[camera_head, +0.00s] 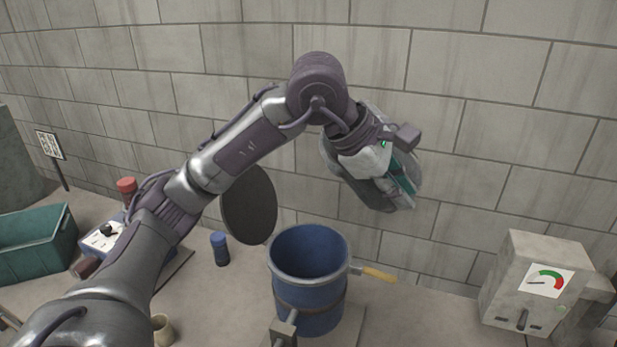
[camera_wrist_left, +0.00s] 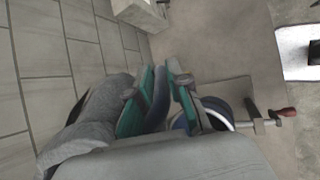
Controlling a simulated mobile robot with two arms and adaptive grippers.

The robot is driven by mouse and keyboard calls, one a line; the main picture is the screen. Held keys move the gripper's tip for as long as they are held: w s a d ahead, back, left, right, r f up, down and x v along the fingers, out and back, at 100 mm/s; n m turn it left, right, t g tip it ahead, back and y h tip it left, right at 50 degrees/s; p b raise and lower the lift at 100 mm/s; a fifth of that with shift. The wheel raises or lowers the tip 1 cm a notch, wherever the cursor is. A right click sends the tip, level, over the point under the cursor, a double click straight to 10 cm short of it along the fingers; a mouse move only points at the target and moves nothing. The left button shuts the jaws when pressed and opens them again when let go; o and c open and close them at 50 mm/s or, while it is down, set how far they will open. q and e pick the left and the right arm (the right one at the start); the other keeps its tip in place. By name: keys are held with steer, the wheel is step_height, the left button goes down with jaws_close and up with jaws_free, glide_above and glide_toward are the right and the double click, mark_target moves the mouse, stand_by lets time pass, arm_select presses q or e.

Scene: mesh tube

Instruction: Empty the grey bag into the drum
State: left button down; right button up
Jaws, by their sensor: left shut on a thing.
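The blue drum (camera_head: 310,293) stands open at the top in the middle of the head view. In the left wrist view part of the drum (camera_wrist_left: 217,112) shows behind the fingers. My left gripper (camera_head: 397,177) is raised above and to the right of the drum, near the wall. The grey bag (camera_head: 347,172) hangs at this gripper, partly hidden by it. In the left wrist view the teal fingers of the gripper (camera_wrist_left: 162,88) are shut on part of the grey bag (camera_wrist_left: 90,122). The bag's mouth and contents cannot be made out. My right gripper is not in view.
A dark round disc (camera_head: 248,206) stands left of the drum, behind a small blue container (camera_head: 220,249). A yellow-ended handle (camera_head: 379,274) sticks out at the drum's right. A grey gauge box (camera_head: 534,282) stands far right, a teal crate (camera_head: 38,240) far left. A block wall closes the back.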

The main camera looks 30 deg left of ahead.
arm_select(q)
steer(key=w+d+f+g+y, duration=0.2)
steer(key=d+f+g+y, duration=0.1)
steer(key=f+g+y, duration=0.2)
steer(key=shift+w+f+y, duration=0.15)
steer(key=shift+w+y, duration=0.25)
steer(key=shift+f, duration=0.1)
stand_by(0.5)
